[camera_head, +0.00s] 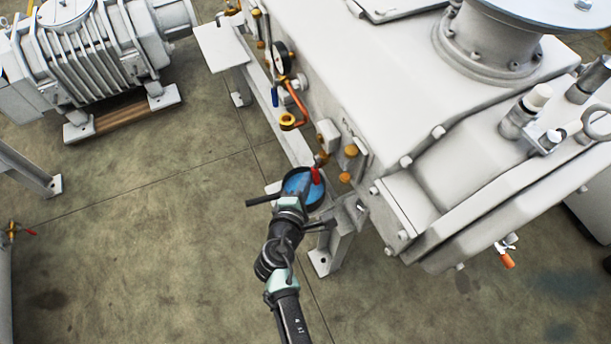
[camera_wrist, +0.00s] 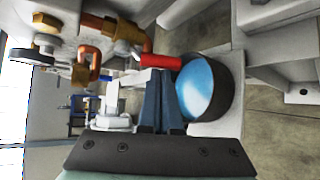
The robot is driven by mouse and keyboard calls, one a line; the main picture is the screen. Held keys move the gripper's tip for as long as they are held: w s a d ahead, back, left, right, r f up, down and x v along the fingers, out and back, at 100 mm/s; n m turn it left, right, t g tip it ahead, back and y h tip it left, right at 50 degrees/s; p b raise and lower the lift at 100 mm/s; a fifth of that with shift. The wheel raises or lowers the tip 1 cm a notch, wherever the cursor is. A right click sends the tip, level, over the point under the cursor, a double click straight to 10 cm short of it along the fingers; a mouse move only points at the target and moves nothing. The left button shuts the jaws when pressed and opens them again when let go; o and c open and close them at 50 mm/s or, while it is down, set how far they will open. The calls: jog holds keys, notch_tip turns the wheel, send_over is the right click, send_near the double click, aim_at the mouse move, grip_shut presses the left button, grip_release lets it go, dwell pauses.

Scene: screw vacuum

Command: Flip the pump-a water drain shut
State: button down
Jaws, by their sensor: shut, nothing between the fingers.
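A red lever handle (camera_head: 316,175), apparently the water drain's, is at the lower left end of the large grey pump body (camera_head: 330,85). In the wrist view the red handle (camera_wrist: 160,61) lies sideways just beyond my fingertips, at the end of copper and brass pipework (camera_wrist: 118,30). My gripper (camera_head: 296,196) is shut and empty, close to the handle; whether it touches it I cannot tell. In the wrist view my gripper (camera_wrist: 160,75) shows its dark blue fingers together. A dark round pan with a blue inside (camera_wrist: 202,90) is right beside the fingers, below the handle.
A pressure gauge (camera_head: 281,58) and a blue handle (camera_head: 275,96) sit farther along the pump's side. A grey steel support leg (camera_head: 328,252) stands right of my gripper. An orange-handled valve (camera_head: 506,257) is on the right.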

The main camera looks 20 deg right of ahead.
jog(key=shift+s+d+r+n+g+p, duration=0.1)
jog(key=shift+s+r+n+g+p, duration=0.35)
jog(key=shift+p, duration=1.3)
jog(key=shift+d+r+n+g+p, duration=0.15)
jog(key=shift+g+p, duration=0.5)
jog(key=shift+p, duration=1.05)
jog(key=shift+s+a+r+n+g+y+p, duration=0.15)
jog(key=shift+g+p, duration=0.35)
jog(key=shift+p, duration=0.55)
jog(key=shift+s+d+r+n+g+y+p, duration=0.2)
jog(key=shift+g+p, duration=0.3)
jog(key=shift+p, duration=0.55)
jog(key=shift+s+r+n+g+p, duration=0.15)
jog(key=shift+n+g+p, duration=0.1)
jog(key=shift+g+p, duration=0.3)
jog(key=shift+w+r+n+g+p, duration=0.1)
jog(key=shift+r+n+g+p, duration=0.1)
jog(key=shift+g+p, duration=0.35)
jog(key=shift+s+r+n+g+p, duration=0.15)
jog(key=shift+r+n+g+p, duration=0.2)
jog(key=shift+g, duration=0.35)
jog(key=shift+s+r+n+g+p, duration=0.1)
jog(key=shift+r+n+g+p, duration=0.2)
jog(key=shift+g, duration=0.4)
jog(key=shift+w+f, duration=0.1)
jog(key=shift+f, duration=0.05)
jog(key=shift+w+a+b, duration=0.25)
jog(key=shift+w+b, duration=0.5)
